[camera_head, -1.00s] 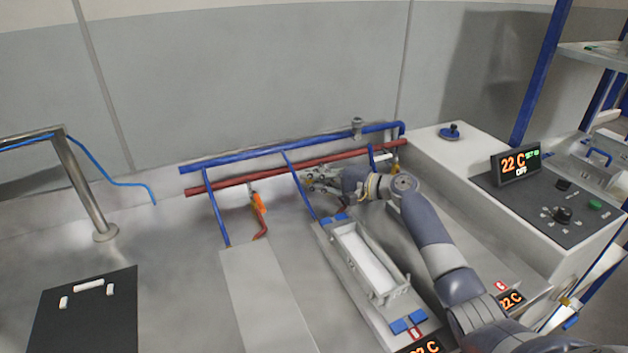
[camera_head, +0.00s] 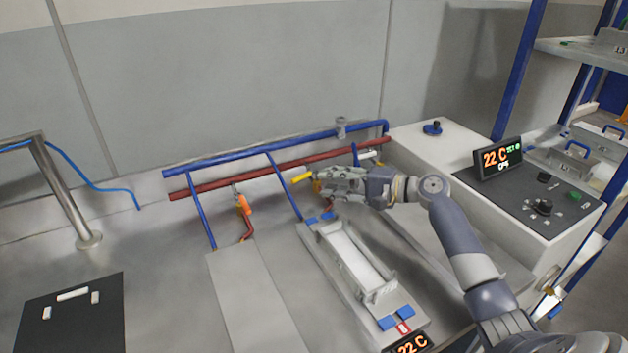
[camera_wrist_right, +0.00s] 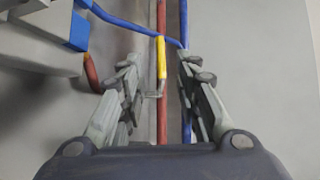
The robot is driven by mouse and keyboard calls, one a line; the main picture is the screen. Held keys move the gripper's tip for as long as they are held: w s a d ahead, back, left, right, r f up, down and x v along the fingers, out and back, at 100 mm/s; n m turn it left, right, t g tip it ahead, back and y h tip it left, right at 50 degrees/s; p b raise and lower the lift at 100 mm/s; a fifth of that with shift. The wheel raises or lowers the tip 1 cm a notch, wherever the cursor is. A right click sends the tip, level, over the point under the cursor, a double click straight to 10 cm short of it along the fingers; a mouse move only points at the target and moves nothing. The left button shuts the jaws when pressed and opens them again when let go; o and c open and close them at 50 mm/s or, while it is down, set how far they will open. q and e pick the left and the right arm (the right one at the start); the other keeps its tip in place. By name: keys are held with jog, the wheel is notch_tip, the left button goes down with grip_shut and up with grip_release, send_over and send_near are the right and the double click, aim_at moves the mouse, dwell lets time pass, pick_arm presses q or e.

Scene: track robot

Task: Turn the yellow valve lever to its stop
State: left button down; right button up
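The yellow valve lever (camera_head: 302,177) shows in the head view beside the red pipe, just left of my right gripper. My right gripper (camera_head: 322,182) points left along the pipes, and its fingers look apart. In the right wrist view the yellow lever (camera_wrist_right: 161,58) lies roughly in line with the red pipe, between the spread fingertips of the right gripper (camera_wrist_right: 157,62). I see no contact between fingers and lever. The valve body is mostly hidden by the gripper in the head view. My left gripper is out of view.
The red pipe (camera_head: 225,182) and blue pipe (camera_head: 230,157) run along the wall, with thin blue branches coming down. An orange lever (camera_head: 244,206) is on the valve to the left. A grey tray (camera_head: 352,262) stands in front, and a control box (camera_head: 535,205) is at right.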

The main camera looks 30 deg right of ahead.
jog(key=shift+v, duration=1.25)
jog(key=shift+r, duration=0.1)
jog(key=c, duration=0.5)
jog(key=w+a+r+n+g+p, duration=0.1)
jog(key=a+r+n+p, duration=0.1)
jog(key=w+a+r+n+g+h+p, duration=0.1)
jog(key=a+n+p, duration=0.1)
jog(key=n, duration=0.1)
jog(key=w+a+r+n+g+h+p, duration=0.1)
jog(key=w+a+r+n+p, duration=0.1)
jog(key=a, duration=0.1)
jog(key=shift+a+r+n+g+p, duration=0.1)
jog(key=shift+r+n+g+p, duration=0.2)
jog(key=shift+r+n+p, duration=0.1)
grip_shut()
jog(key=w+f+n+g+h+p, duration=0.1)
jog(key=w+f+n+h+p, duration=0.3)
jog(key=w+n+h+p, duration=0.1)
jog(key=shift+w+d+f+n+p, duration=0.25)
jog(key=shift+w+f+n+p, duration=0.15)
jog(key=shift+w+n+p, duration=0.6)
